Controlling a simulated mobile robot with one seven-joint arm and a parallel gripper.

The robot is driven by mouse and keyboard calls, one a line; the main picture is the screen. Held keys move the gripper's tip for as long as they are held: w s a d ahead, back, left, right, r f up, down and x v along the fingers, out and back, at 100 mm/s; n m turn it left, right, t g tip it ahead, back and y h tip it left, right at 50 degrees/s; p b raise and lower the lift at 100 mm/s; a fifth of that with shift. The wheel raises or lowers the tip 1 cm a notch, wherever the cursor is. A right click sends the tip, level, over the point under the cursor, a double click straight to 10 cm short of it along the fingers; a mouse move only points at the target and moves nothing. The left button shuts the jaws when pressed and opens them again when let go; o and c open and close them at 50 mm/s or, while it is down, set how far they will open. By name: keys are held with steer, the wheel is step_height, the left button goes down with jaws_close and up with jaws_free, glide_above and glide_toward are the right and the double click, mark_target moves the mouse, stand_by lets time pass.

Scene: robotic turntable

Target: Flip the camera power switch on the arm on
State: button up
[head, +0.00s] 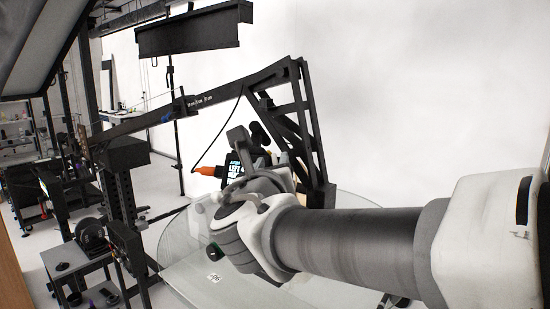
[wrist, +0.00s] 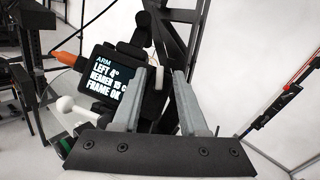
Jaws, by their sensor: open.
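The black arm (head: 248,87) carries a small display box (head: 238,165). In the wrist view the display (wrist: 108,74) reads "ARM LEFT 4°" and "FRAME OK", with a partly legible line between. An orange plug (head: 206,171) on a black cable sits at its left; it also shows in the wrist view (wrist: 65,57). My gripper (wrist: 163,75) is open, its two grey fingers apart in front of a black housing just right of the display. A small pale part (wrist: 158,79) shows between the fingers; I cannot tell whether it is the power switch, or whether anything touches.
A round glass turntable (head: 190,262) lies below the arm. A black stand (head: 125,190) and small tables are at left. White backdrop (head: 390,90) is clear at right.

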steer(key=shift+w, duration=0.7)
jaws_close()
